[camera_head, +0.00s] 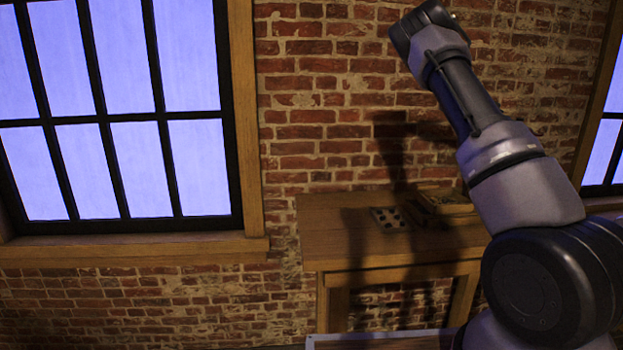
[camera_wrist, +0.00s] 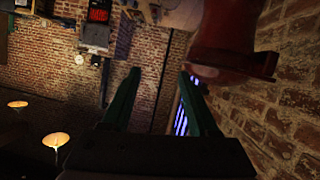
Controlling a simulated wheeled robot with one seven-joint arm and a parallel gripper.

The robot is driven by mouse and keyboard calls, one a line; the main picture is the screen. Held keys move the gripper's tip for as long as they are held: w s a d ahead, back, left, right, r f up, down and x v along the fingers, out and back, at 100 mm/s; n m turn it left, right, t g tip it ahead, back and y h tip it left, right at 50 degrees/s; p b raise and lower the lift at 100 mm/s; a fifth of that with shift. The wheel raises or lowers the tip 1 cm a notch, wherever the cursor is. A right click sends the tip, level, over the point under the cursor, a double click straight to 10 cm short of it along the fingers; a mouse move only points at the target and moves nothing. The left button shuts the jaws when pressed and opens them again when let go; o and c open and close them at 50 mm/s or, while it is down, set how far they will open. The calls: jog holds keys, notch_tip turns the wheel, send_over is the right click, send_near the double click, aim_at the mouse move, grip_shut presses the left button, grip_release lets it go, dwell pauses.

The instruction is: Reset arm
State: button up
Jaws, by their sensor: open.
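My gripper (camera_wrist: 157,100) shows in the wrist view, with two dark green fingers spread apart and nothing visible between them. It faces a dim room with brick walls. In the head view my arm rises on the right side, folded upward and leaning left at its top, in front of the brick wall. The gripper's fingers cannot be made out in the head view. No jar or battery is clearly recognisable in either view.
A wooden table (camera_head: 340,236) stands against the brick wall, with a small dark-spotted block (camera_head: 390,218) and a wooden tray or box (camera_head: 445,201) on it. A large window (camera_head: 115,110) is at left. Two lit lamps (camera_wrist: 55,140) show in the wrist view.

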jog(key=s+a+r+n+t+y, duration=0.2)
jog(key=s+a+n+y, duration=0.2)
jog(key=s+a, duration=0.8)
jog(key=s+a+r+n+t+y, duration=0.3)
jog(key=s+a+y, duration=0.3)
jog(key=s+a, duration=0.6)
jog(key=s+a+r+n+t+y, duration=0.2)
jog(key=s+a+n+y, duration=0.3)
jog(key=s+a, duration=0.7)
jog(key=a, duration=0.5)
jog(key=shift+s+a+r+n+t+y, duration=0.15)
jog(key=shift+s+r+n+t+y, duration=0.15)
jog(key=shift+s+y, duration=0.1)
